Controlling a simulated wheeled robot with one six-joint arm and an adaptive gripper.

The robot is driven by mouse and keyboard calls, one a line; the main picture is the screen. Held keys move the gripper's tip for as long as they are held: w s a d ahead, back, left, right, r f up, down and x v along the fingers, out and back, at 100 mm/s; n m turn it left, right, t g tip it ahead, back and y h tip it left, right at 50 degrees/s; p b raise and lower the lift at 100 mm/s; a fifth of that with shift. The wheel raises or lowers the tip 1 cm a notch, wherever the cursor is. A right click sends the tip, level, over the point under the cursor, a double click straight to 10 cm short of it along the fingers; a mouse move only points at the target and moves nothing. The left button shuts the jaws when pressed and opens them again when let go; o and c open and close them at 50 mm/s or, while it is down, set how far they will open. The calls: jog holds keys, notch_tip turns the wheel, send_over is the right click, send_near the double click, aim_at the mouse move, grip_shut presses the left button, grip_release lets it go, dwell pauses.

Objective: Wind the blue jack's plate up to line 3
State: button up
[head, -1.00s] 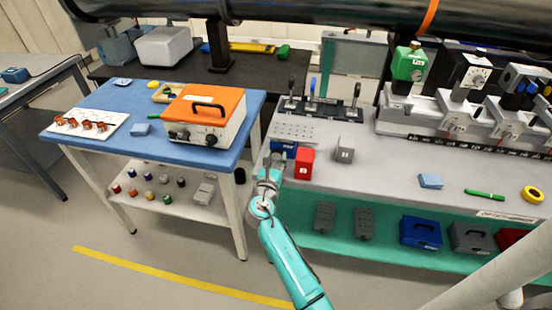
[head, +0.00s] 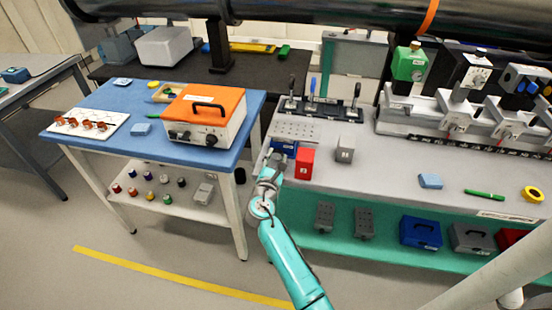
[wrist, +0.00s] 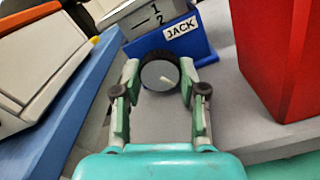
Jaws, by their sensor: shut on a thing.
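The blue jack (head: 285,147) stands at the left front of the grey bench, partly hidden behind my gripper (head: 272,160) in the head view. In the wrist view, the jack (wrist: 198,45) has a white JACK label and a grey scale part with marks 1 and 2; line 3 and the plate's height cannot be read. Its round knob (wrist: 161,76) has a black rim, a grey face and a short pale mark. My gripper (wrist: 159,88) is shut on the knob, one finger on each side.
A red block (head: 304,163) stands just right of the jack, close to my gripper; a grey block (head: 345,149) is farther right. The blue table (head: 170,112) with an orange-topped box (head: 205,107) lies left across a narrow gap.

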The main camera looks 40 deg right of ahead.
jog(key=o, duration=1.1)
jog(key=shift+o, duration=0.2)
